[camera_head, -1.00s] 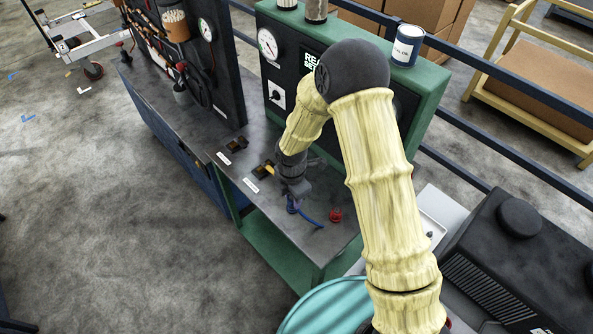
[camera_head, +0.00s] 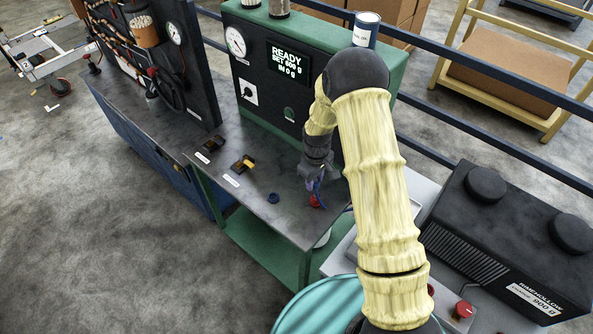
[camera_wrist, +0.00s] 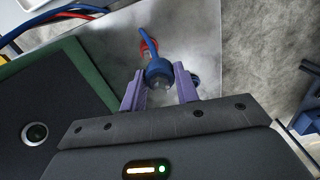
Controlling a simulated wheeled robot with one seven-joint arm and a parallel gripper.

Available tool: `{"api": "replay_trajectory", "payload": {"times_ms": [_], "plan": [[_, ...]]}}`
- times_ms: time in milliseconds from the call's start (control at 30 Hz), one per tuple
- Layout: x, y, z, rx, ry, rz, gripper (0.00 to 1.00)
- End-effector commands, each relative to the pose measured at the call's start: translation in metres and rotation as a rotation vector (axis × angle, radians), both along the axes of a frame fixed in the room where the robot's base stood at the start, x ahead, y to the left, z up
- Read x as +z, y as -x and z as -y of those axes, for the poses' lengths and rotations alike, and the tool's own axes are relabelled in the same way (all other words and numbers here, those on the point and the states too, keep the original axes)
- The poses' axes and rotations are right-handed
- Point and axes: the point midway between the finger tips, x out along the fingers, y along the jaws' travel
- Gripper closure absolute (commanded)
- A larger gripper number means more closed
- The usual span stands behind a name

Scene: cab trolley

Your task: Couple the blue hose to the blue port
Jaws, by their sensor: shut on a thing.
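My gripper (camera_head: 315,183) is low over the right end of the grey bench, close to a red round fitting (camera_head: 315,201). In the wrist view its purple fingers (camera_wrist: 160,88) are shut on the blue hose's round end (camera_wrist: 158,72). The blue hose (camera_wrist: 145,36) runs up from there, past a red ring (camera_wrist: 149,47) behind it. A blue round piece (camera_head: 273,197) sits on the bench left of my gripper; I cannot tell whether it is the port. In the wrist view, a blue piece (camera_wrist: 195,79) is partly hidden behind the right finger.
A green machine with a lit panel (camera_head: 288,60) stands behind the bench (camera_head: 255,215). Two dark blocks with labels, one with yellow (camera_head: 243,163), lie left. A black unit (camera_head: 510,240) stands at right. Red and blue hoses (camera_wrist: 50,14) show at upper left in the wrist view.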

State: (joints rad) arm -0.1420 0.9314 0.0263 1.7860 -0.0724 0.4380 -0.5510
Motion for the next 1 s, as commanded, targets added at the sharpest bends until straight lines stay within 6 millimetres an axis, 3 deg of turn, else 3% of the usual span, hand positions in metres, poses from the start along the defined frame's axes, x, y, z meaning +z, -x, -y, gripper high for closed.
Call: {"api": "replay_trajectory", "payload": {"times_ms": [200,333,567,1000], "plan": [[-0.045,-0.023,0.053,-0.522,-0.002,0.01,1.0],[-0.071,-0.028,0.067,-0.669,-0.005,0.013,1.0],[-0.101,-0.031,0.076,-0.766,-0.006,0.015,1.0],[-0.1,-0.031,0.077,-0.776,-0.007,0.015,1.0]]}}
